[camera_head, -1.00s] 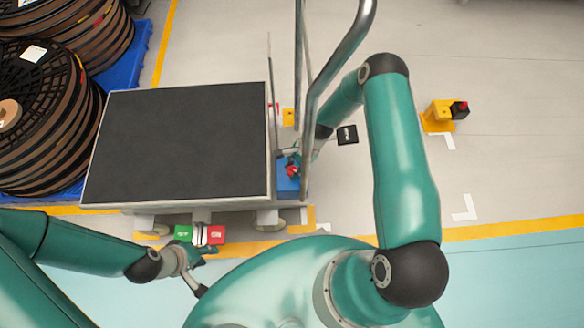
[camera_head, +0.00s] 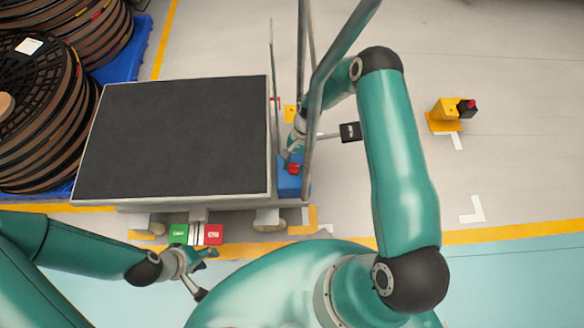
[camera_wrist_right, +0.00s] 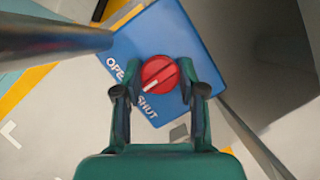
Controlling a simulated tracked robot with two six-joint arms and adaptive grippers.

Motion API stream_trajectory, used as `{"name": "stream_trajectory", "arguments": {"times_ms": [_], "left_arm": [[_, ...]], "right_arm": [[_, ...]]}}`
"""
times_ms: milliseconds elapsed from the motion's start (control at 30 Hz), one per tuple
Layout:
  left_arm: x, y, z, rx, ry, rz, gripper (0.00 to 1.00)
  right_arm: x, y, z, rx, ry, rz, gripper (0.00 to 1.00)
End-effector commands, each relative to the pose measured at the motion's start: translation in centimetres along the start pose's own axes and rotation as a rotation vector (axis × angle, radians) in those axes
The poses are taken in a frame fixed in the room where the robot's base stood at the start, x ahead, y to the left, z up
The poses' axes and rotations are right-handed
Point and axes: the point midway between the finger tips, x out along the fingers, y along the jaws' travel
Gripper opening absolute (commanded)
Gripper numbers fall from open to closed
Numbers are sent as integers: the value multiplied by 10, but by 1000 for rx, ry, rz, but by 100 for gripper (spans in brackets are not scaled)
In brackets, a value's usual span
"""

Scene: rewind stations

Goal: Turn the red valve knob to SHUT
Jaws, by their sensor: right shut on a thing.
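The red valve knob (camera_wrist_right: 160,74) sits on a blue box (camera_wrist_right: 185,35) printed OPEN and SHUT. The white end of its dark slot points to the lower left, between the two words. My right gripper (camera_wrist_right: 160,86) is shut on the knob, one finger on each side. My left gripper (camera_head: 207,272) is open and empty, below the cart's front edge.
The dark-topped cart (camera_head: 175,140) stands left of the box. A metal rail (camera_head: 335,60) rises close to my right arm. Green (camera_head: 179,234) and red (camera_head: 213,235) blocks sit below the cart. A yellow button post (camera_head: 446,110) stands right, with free floor around it.

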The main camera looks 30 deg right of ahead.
Motion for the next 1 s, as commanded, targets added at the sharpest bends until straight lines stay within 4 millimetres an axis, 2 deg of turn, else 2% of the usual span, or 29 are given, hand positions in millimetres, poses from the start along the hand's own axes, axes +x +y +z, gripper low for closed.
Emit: {"name": "stream_trajectory", "arguments": {"times_ms": [33,500,1000], "left_arm": [[7,-3,0,0,0,0,40],[30,-11,0,0,0,0,40],[36,-13,0,0,0,0,40]], "right_arm": [[-2,-6,-9,-43,24,-2,6],[-4,-8,-7,-404,25,152,6],[-6,-8,-6,-538,25,209,6]]}}
